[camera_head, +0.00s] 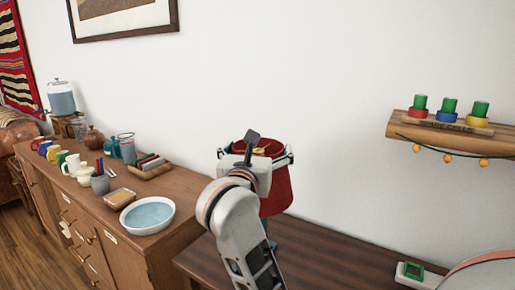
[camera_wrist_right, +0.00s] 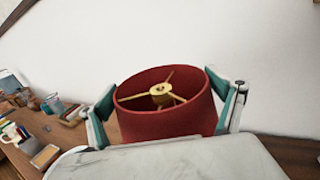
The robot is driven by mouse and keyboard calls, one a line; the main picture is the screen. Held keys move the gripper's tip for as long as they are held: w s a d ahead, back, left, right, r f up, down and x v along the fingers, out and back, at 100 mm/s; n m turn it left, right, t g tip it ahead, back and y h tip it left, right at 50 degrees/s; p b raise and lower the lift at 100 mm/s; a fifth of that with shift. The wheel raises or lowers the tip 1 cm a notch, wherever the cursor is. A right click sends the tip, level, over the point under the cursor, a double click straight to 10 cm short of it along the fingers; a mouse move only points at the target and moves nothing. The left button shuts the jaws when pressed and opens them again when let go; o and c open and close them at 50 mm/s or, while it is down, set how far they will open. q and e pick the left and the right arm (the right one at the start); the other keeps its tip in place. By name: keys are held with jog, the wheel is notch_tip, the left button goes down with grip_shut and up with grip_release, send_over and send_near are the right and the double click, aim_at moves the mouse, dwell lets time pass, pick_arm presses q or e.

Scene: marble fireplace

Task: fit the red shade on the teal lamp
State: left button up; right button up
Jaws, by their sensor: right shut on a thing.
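The red shade (camera_head: 276,188) is between the fingers of my right gripper (camera_head: 256,153), above the dark wooden table at the centre of the head view. In the right wrist view, my right gripper (camera_wrist_right: 168,103) has one teal-padded finger on each side of the shade (camera_wrist_right: 165,118) and is shut on it. The shade's open top shows a gold hub with spokes. A small teal part, likely the teal lamp (camera_head: 272,244), shows under the shade. The rest is hidden by the shade and my arm. I cannot tell whether the hub sits on the lamp. My left gripper is not in view.
A wooden sideboard (camera_head: 180,186) at left carries a pale blue bowl (camera_head: 147,215), mugs, pots and a tray. A wall shelf (camera_head: 450,139) at right holds several green-topped pieces. The dark table (camera_head: 335,260) has bare room right of the shade.

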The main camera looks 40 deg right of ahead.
jog(key=shift+f, duration=0.35)
jog(key=o, duration=1.3)
jog(key=shift+c, duration=0.2)
notch_tip(320, 180, up, 10)
jog(key=shift+r, duration=0.1)
jog(key=shift+s+a, duration=0.1)
